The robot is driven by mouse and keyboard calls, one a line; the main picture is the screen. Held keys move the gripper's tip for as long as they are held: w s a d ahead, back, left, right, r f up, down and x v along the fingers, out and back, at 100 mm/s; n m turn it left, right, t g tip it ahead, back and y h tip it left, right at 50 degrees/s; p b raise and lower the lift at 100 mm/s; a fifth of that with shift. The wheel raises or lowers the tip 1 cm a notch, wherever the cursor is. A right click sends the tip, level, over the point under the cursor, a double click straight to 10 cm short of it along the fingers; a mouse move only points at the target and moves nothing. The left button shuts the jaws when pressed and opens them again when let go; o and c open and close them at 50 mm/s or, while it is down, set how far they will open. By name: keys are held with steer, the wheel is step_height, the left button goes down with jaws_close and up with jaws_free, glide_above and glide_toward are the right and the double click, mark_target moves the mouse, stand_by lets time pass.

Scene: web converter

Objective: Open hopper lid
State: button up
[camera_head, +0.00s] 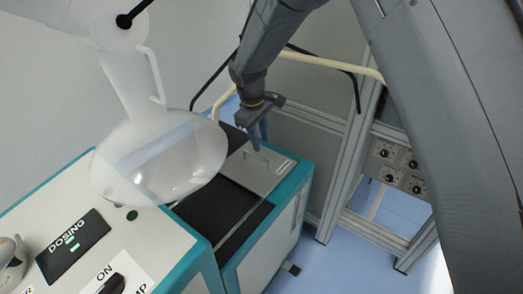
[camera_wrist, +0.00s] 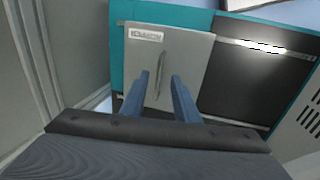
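The hopper lid (camera_head: 268,178) is a light grey flat plate with a thin metal handle (camera_head: 258,157), lying level on the top of a teal-edged machine box. In the wrist view the lid (camera_wrist: 195,65) carries a small label and an upright-looking handle (camera_wrist: 162,66). My gripper (camera_head: 260,132) is above the lid near the handle, fingers pointing down. In the wrist view my gripper (camera_wrist: 160,77) is open, with one blue finger on each side of the handle's lower part. I cannot tell whether either finger touches it.
A dark area (camera_wrist: 250,85) with a metal rail lies beside the lid. A metal frame (camera_head: 350,150) with a knob panel (camera_head: 398,165) is at the right. Blue floor shows between.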

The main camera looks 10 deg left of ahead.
steer(key=p, duration=0.2)
glide_above(262, 169)
steer(key=shift+s+f, duration=0.1)
steer(key=shift+f, duration=3.7)
jaws_close()
